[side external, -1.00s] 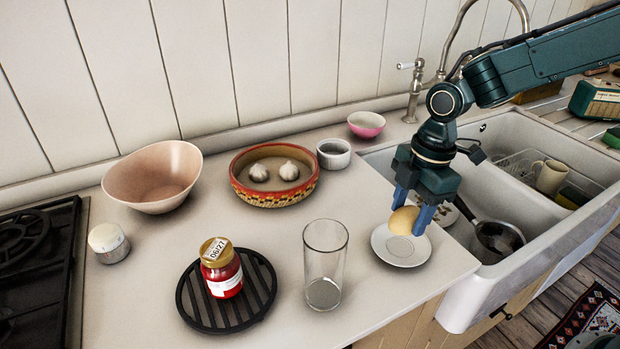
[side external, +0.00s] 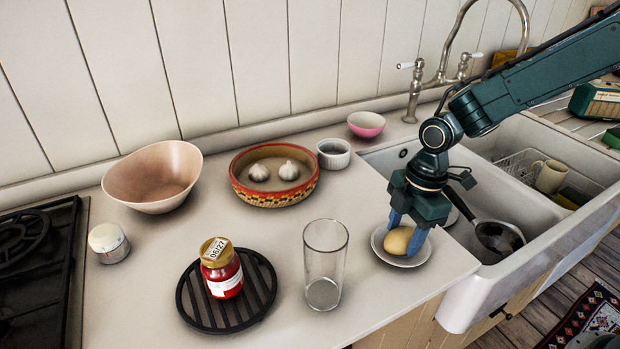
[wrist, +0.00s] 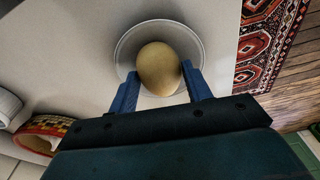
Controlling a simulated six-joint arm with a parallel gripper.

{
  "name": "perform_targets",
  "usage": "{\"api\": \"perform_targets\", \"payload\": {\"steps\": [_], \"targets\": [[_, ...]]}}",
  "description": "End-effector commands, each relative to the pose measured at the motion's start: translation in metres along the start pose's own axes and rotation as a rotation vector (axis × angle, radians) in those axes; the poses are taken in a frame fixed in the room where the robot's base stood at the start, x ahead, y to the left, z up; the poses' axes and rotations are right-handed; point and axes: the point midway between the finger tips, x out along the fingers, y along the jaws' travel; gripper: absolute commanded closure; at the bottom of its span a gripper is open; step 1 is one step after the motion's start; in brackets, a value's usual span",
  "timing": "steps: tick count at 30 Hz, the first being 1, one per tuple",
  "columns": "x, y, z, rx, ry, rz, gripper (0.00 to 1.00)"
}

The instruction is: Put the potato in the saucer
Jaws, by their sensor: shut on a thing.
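The potato (side external: 396,241) is pale yellow-brown and rounded. It is between the blue fingers of my gripper (side external: 408,240), which is shut on it. The potato is low over the white saucer (side external: 389,261), inside its rim as seen from the side. I cannot tell whether its underside touches the saucer. In the wrist view the potato (wrist: 158,68) lies between the two fingertips (wrist: 160,90), with the saucer rim (wrist: 127,44) around and beyond it.
A clear glass (side external: 325,265) stands left of the saucer. The sink (side external: 480,205) is to the right, and the counter's front edge is close. A red jar (side external: 221,268) on a black trivet (side external: 257,291) and a patterned bowl with garlic (side external: 274,200) are farther left.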

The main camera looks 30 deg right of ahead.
Motion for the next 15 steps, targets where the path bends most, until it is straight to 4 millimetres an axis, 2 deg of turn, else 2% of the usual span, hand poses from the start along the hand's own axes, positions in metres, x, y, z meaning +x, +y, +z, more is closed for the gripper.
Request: {"api": "perform_targets", "payload": {"steps": [7, 8, 10, 11, 15], "targets": [[0.0028, -0.0001, 0.0003, 0.000, 0.000, -0.001, 0.76], [0.0028, -0.0001, 0.0004, 0.000, 0.000, -0.001, 0.47], [0.0026, -0.0001, 0.0004, 0.000, 0.000, -0.001, 0.33], [0.0025, -0.0001, 0.0003, 0.000, 0.000, -0.001, 0.29], [0.0024, -0.0001, 0.0003, 0.000, 0.000, 0.000, 0.29]]}}
